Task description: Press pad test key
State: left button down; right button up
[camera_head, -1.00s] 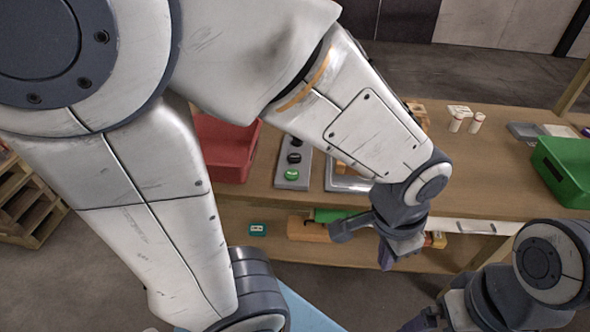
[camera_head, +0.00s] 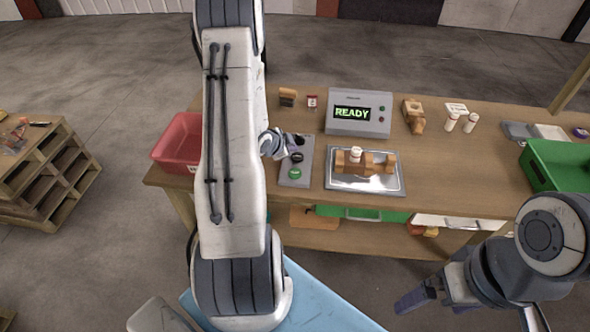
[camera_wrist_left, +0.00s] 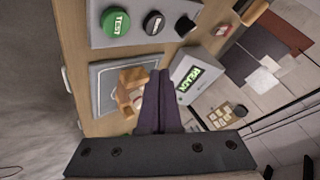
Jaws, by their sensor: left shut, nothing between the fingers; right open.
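A grey key panel (camera_head: 283,177) lies on the bench, with a green key (camera_head: 295,174) at its near end and black keys beyond it. In the left wrist view the green key (camera_wrist_left: 116,22) reads TEST, beside two black keys (camera_wrist_left: 153,22). My left gripper (camera_head: 292,143) is shut and empty over the far end of the panel, partly hidden by my arm. Its shut fingers (camera_wrist_left: 158,80) show in the left wrist view, apart from the green key. My right gripper (camera_head: 415,300) is open and empty in front of the bench.
A grey detector box (camera_head: 345,97) shows READY. A metal tray (camera_head: 365,184) holds a brown wooden piece with a white-capped item. A red bin (camera_head: 172,140) stands left, a green bin (camera_head: 560,158) right. Small white bottles (camera_head: 470,122) stand at the back.

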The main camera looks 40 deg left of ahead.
aim_at(292, 174)
pick_arm(q)
jog(key=shift+f, duration=0.15)
notch_tip(292, 174, down, 8)
jog(key=b, duration=0.6)
jog(key=shift+f+b, duration=0.3)
jog(key=shift+b, duration=0.2)
dwell(1.5)
jog(key=shift+f+b, duration=0.4)
jog(key=shift+b, duration=0.05)
jog(key=shift+f+b, duration=0.4)
dwell(0.6)
jog(key=shift+r, duration=0.15)
jog(key=shift+r+p, duration=0.6)
jog(key=shift+r, duration=0.15)
